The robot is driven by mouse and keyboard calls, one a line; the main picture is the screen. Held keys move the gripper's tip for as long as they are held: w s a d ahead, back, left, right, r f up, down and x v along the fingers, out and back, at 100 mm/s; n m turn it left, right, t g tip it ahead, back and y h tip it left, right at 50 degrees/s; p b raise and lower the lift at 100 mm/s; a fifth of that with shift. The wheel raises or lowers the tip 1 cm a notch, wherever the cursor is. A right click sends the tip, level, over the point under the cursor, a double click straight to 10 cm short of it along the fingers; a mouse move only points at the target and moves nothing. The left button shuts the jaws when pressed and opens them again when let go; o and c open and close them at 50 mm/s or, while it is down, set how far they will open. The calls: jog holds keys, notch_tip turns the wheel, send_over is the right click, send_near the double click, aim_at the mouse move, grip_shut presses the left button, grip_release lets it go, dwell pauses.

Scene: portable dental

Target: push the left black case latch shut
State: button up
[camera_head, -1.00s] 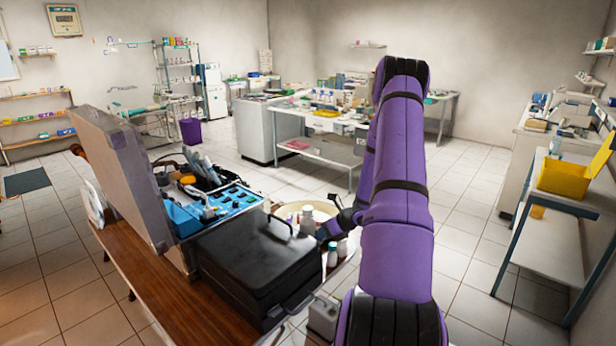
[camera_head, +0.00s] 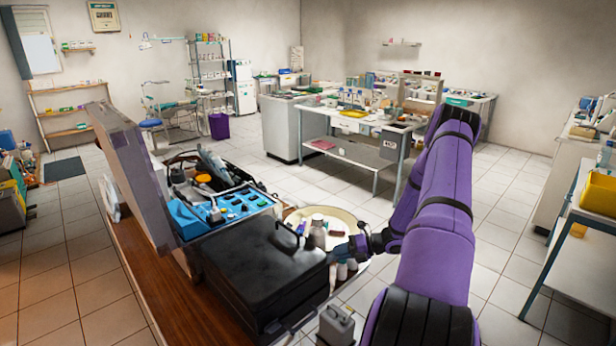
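The black case (camera_head: 262,270) lies closed on the wooden bench, in front of an open grey case. A small latch-like part (camera_head: 273,328) shows at its near lower edge, but I cannot tell whether it is open or shut. A thin dark loop (camera_head: 285,232) stands up at the lid's far right corner. My gripper (camera_head: 338,254) is small and dark at the end of my purple arm, beside the case's right side. I cannot tell whether it touches the case. Its fingers are too small to read as open or shut.
The open grey case (camera_head: 135,175) holds a blue tray (camera_head: 235,206) and tools. A round cream tray (camera_head: 345,222) with bottles stands behind my gripper. A grey container (camera_head: 336,325) stands near my arm. The wooden bench (camera_head: 150,285) has bare room at left.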

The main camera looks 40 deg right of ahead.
jog(key=r+v, duration=0.1)
jog(key=v, duration=1)
jog(key=w+a+r+n+g, duration=0.3)
jog(key=a+r+n, duration=0.3)
jog(key=r, duration=0.2)
jog(key=w+a+r+n+g, duration=0.35)
jog(key=a+r+n, duration=0.25)
jog(key=r, duration=0.2)
jog(key=s+a+r+n+g+h, duration=0.1)
jog(key=a+r+n+h, duration=0.3)
jog(key=a+r+n, duration=0.7)
jog(key=shift+s+a+r+g, duration=0.35)
jog(key=shift+a+r+g, duration=0.5)
jog(key=shift+a+r, duration=0.85)
